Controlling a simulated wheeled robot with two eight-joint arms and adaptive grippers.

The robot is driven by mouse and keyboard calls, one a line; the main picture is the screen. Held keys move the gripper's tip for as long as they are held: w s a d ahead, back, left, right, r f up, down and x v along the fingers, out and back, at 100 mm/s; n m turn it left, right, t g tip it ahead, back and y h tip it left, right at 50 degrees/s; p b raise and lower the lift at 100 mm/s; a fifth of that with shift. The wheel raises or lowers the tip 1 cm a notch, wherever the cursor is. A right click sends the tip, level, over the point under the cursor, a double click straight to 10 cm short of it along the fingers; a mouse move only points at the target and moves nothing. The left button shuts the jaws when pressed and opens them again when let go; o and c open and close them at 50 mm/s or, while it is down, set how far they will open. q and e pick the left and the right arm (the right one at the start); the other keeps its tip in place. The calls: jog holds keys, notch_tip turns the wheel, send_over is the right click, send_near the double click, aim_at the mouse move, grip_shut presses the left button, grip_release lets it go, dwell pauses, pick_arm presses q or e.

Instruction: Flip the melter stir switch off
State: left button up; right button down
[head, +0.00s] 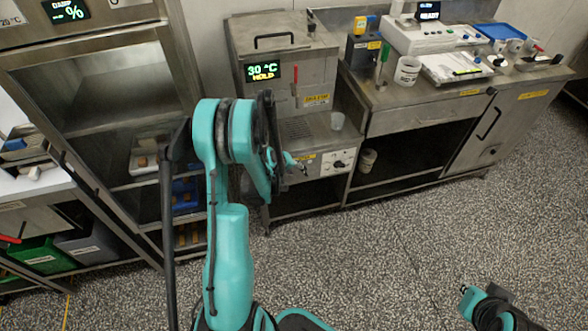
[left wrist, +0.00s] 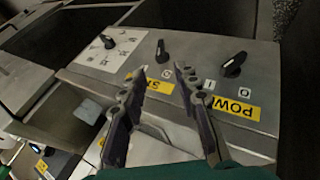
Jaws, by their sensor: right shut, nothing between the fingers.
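The melter (head: 285,70) is a steel unit with a display reading 30 °C HOLD. Its front panel (head: 328,168) carries rotary controls. In the left wrist view a black knob (left wrist: 162,51), likely the stir switch, is above a yellow label (left wrist: 158,82) partly hidden by a finger; only an S is clear. The POWER knob (left wrist: 236,58) is right of it. My left gripper (head: 304,165) is before the panel; in the left wrist view its fingers (left wrist: 152,75) are apart and empty, short of the knobs. My right gripper (head: 466,290) is low at the right, shut and empty.
A white dial plate (left wrist: 109,48) with a black knob is left of the switches. A steel bench (head: 400,95) with a scale and tubs adjoins the right. Speckled floor (head: 400,240) is open in front.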

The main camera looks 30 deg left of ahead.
aim_at(303, 171)
pick_arm(q)
jog(key=shift+g+y, duration=0.5)
jog(key=shift+g, duration=0.2)
jog(key=x, duration=0.3)
jog(key=w+x, duration=0.1)
jog(key=x, duration=0.2)
jog(key=d+x, duration=0.1)
jog(key=x, duration=0.3)
jog(key=shift+w+r, duration=0.2)
jog(key=shift+r, duration=0.2)
jog(key=shift+w+a+f, duration=0.1)
jog(key=shift+w+f, duration=0.3)
jog(key=shift+f, duration=0.1)
jog(key=shift+s, duration=0.1)
grip_shut()
